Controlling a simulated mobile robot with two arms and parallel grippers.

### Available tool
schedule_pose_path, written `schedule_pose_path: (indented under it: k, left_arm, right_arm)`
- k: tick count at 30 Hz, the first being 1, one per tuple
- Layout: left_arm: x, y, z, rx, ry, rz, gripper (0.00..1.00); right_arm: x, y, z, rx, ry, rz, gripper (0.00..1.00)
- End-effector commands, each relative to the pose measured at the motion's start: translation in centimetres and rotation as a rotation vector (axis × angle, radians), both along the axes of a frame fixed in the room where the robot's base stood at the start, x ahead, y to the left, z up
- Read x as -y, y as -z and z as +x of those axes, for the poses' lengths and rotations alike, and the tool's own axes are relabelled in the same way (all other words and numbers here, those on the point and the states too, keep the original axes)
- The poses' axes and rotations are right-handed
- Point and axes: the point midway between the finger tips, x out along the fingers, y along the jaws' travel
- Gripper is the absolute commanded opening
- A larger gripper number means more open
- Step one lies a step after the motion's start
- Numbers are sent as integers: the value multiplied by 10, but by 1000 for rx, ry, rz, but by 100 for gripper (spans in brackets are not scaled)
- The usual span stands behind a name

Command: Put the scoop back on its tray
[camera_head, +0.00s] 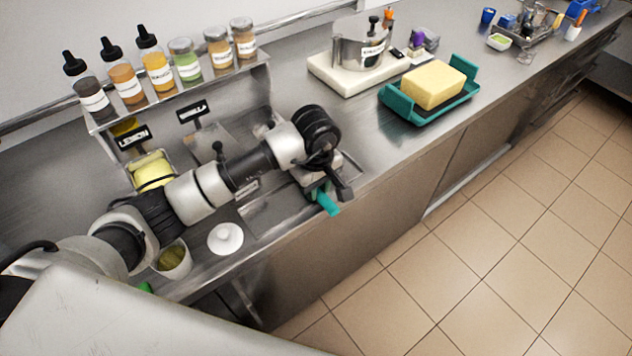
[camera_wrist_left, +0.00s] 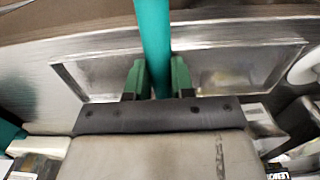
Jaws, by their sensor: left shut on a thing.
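My left gripper (camera_head: 331,184) reaches over the front edge of the steel counter and is shut on the teal handle (camera_head: 327,204) of the scoop. The handle sticks out below the dark fingers in the head view. In the left wrist view the teal handle (camera_wrist_left: 153,40) stands between the two green-tipped fingers (camera_wrist_left: 158,80). The scoop's head is hidden. A shallow rectangular metal tray (camera_wrist_left: 235,88) lies behind the handle in the left wrist view. Whether the scoop touches it cannot be told. My right gripper is not in view.
A yellow block sits on a teal tray (camera_head: 398,103) to the right. Bottles and jars stand on a raised shelf (camera_head: 180,95). A white lid (camera_head: 225,238) and a tub (camera_head: 174,260) are near my arm.

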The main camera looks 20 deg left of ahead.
Motion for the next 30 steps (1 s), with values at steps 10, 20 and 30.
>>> schedule_pose_path:
  k: [10, 20, 30]
  left_arm:
    - [0, 5, 0, 1, 1, 1, 0]
    - [0, 5, 0, 0, 1, 0, 49]
    - [0, -5, 1, 4, 0, -1, 49]
  right_arm:
    - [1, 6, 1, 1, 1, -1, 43]
    - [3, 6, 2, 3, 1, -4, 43]
    - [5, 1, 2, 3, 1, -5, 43]
